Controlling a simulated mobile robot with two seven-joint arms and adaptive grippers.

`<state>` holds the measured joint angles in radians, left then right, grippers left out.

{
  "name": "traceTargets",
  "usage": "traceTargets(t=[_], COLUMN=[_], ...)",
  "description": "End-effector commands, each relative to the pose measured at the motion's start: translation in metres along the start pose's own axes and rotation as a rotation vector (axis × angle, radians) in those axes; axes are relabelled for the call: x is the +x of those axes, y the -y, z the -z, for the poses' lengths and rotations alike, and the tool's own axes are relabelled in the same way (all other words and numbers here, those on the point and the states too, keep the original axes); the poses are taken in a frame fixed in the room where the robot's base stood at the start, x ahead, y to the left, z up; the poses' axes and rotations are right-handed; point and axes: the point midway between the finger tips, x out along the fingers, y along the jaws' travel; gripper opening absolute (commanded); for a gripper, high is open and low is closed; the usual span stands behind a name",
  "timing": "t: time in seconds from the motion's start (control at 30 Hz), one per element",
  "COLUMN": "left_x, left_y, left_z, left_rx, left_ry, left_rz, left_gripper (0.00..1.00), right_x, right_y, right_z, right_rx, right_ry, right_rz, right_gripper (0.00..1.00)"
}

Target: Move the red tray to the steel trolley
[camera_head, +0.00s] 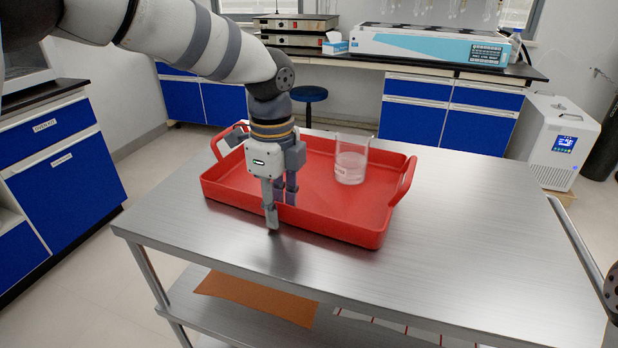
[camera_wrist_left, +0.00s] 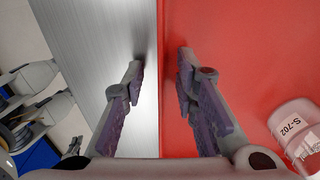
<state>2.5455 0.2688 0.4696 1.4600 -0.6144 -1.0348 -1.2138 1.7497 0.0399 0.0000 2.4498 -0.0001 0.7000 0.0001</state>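The red tray (camera_head: 340,212) rests flat on a steel-topped stand (camera_head: 460,260) with a lower shelf; whether this is the steel trolley I cannot tell, as no wheels show. The tray has raised handles at its left and right ends. A glass beaker (camera_head: 351,160) with clear contents stands inside it. My left gripper (camera_head: 281,210) points down at the tray's near wall, one finger outside and one inside. In the left wrist view the open fingers (camera_wrist_left: 160,72) straddle the wall, with gaps on both sides. The labelled beaker (camera_wrist_left: 296,130) is at right.
An orange-brown sheet (camera_head: 257,297) lies on the lower shelf. Blue cabinets stand at left (camera_head: 62,165) and along the back (camera_head: 440,118). A white machine (camera_head: 556,140) stands on the floor at right. The steel top is clear right of and in front of the tray.

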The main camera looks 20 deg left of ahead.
Motion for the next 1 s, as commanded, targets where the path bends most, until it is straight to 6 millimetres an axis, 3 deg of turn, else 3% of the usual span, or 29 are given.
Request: traceTargets(t=[0.07,0.17,0.67,1.0], left_x=[0.0,0.0,-0.006,-0.048], left_y=[0.0,0.0,0.001,-0.007], left_z=[0.0,0.0,0.0,0.007], left_rx=[0.0,0.0,-0.001,0.002], left_ry=[0.0,0.0,-0.001,0.0], left_rz=[0.0,0.0,0.004,0.009], left_gripper=[0.22,0.0,0.0,0.0], right_x=[0.0,0.0,0.0,-0.006], right_y=[0.0,0.0,0.0,0.0], right_z=[0.0,0.0,0.0,0.004], right_rx=[0.0,0.0,0.0,0.0], right_ry=[0.0,0.0,-0.001,-0.019], right_rz=[0.0,0.0,0.0,0.001], right_gripper=[0.0,0.0,0.0,0.0])
